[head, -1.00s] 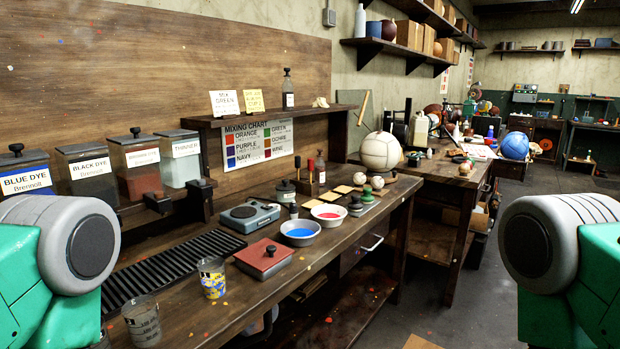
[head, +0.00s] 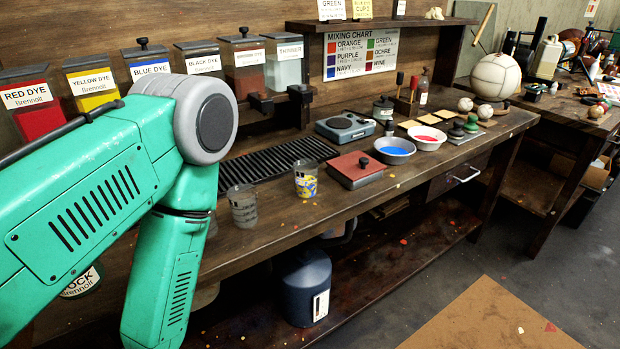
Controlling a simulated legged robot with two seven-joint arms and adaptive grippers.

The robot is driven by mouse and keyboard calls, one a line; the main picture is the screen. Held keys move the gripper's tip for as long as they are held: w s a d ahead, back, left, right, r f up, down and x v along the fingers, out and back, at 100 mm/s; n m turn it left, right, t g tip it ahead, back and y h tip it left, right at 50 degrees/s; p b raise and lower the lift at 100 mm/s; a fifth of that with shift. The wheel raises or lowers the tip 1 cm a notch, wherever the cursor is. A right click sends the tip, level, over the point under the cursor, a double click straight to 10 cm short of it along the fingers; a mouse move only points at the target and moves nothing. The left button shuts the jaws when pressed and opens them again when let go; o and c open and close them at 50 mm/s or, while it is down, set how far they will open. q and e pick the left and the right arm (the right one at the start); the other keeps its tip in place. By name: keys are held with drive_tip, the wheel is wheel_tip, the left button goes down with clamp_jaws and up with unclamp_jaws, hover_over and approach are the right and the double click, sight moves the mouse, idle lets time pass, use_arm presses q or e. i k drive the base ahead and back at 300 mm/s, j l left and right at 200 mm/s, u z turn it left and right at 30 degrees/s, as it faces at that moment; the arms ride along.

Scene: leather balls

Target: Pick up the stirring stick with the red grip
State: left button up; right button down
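A stirring stick with a red grip (head: 400,78) stands upright at the back of the workbench, beside a stick with a dark grip (head: 414,82). Both appear to stand in a small wooden holder (head: 404,106). The lower part of the red-gripped stick is small and hard to make out. My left arm fills the left of the head view, bent at the elbow and pointing down out of the picture, well left of the sticks. Neither of my grippers shows.
On the workbench (head: 440,160) stand a bowl of blue dye (head: 394,151), a bowl of red dye (head: 428,137), a red-topped block (head: 356,168), a scale (head: 345,127) and a patterned cup (head: 305,178). Open floor lies in front.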

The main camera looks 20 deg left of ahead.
sight(413, 79)
drive_tip(key=i+l+u, duration=0.1)
drive_tip(key=u, duration=0.4)
drive_tip(key=l+u, duration=0.45)
drive_tip(key=i+l+u, duration=0.1)
drive_tip(key=u, duration=0.4)
drive_tip(key=l+u, duration=0.15)
drive_tip(key=l, duration=0.35)
drive_tip(key=l+u, duration=0.1)
drive_tip(key=l, duration=0.4)
drive_tip(key=k+l+u, duration=0.15)
drive_tip(key=l, duration=0.3)
drive_tip(key=l+u, duration=0.1)
drive_tip(key=l, duration=0.4)
drive_tip(key=k+l+u, duration=0.15)
drive_tip(key=l, duration=0.35)
drive_tip(key=k+l+u, duration=0.1)
drive_tip(key=l, duration=0.35)
